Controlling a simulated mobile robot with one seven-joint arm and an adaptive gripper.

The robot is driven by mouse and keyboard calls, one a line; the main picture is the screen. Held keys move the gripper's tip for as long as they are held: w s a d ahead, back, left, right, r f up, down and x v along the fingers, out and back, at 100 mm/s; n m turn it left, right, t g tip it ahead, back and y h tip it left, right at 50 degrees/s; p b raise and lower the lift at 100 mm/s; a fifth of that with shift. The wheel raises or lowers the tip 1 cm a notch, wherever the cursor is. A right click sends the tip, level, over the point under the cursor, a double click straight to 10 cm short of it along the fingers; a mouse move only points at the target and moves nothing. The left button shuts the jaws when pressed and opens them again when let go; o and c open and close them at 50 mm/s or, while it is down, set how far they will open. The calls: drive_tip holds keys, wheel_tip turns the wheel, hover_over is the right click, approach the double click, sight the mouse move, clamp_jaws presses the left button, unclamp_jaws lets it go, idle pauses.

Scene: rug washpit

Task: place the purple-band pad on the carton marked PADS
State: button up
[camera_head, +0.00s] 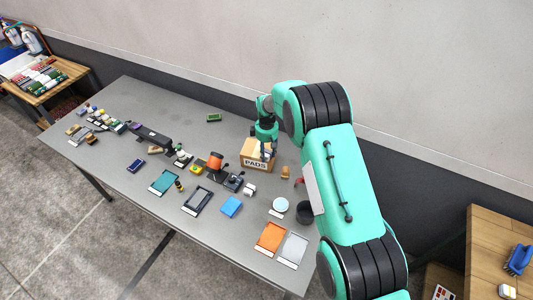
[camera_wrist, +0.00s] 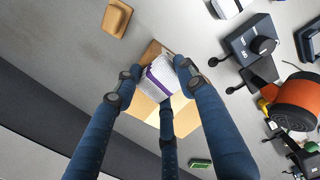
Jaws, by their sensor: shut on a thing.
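The purple-band pad (camera_wrist: 158,78) is a white block with a purple band, seen in the wrist view between my fingertips. My gripper (camera_wrist: 156,80) is shut on it. Below the pad is the tan carton (camera_wrist: 142,110). In the head view, the carton marked PADS (camera_head: 256,162) stands near the back edge of the table, its label facing front. My gripper (camera_head: 266,150) is over the carton's top at its right part. I cannot tell whether the pad touches the carton top.
The grey table (camera_head: 150,205) holds many small things. An orange reel (camera_head: 215,161) stands left of the carton, and a tan block (camera_head: 285,172) lies to its right. A green brush-like item (camera_head: 214,118) lies behind-left. The table behind the carton is mostly clear.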

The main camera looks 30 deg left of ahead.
sight(267, 152)
drive_tip(key=shift+f, duration=0.2)
drive_tip(key=o, duration=1)
drive_tip(key=shift+c, duration=0.2)
drive_tip(key=shift+r, duration=0.1)
drive_tip(key=shift+r, duration=0.15)
wheel_tip(267, 152, up, 12)
drive_tip(key=b, duration=0.1)
idle(0.4)
